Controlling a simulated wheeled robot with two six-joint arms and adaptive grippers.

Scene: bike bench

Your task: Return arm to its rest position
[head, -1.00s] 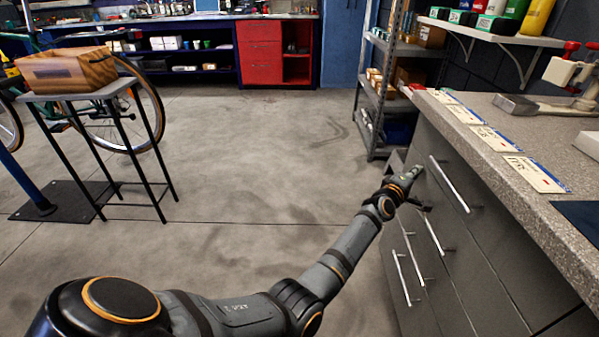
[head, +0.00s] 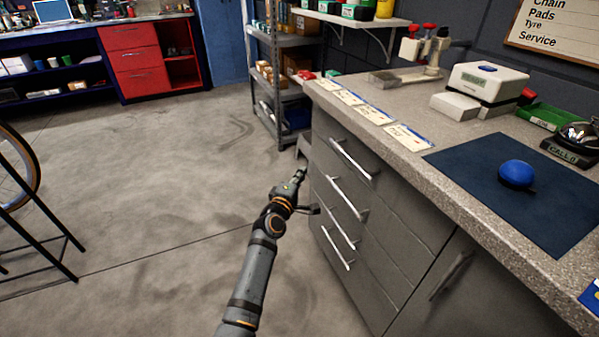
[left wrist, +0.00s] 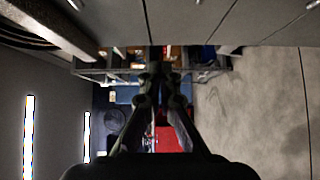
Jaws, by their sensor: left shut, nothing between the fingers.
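My left gripper (head: 298,177) is at the end of my left arm, which comes up from the bottom of the head view. It is shut and empty, in front of the grey drawer cabinet (head: 395,218). It appears close to the silver drawer handles (head: 347,198), but the gap cannot be told. In the left wrist view its fingers (left wrist: 158,78) are together with nothing held between them. My right gripper is in neither view.
The speckled counter (head: 462,147) holds price cards (head: 408,135), a blue mat (head: 530,215) with a blue ball-like object (head: 516,174), and a white device (head: 486,82). A metal shelf (head: 283,40) stands behind.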

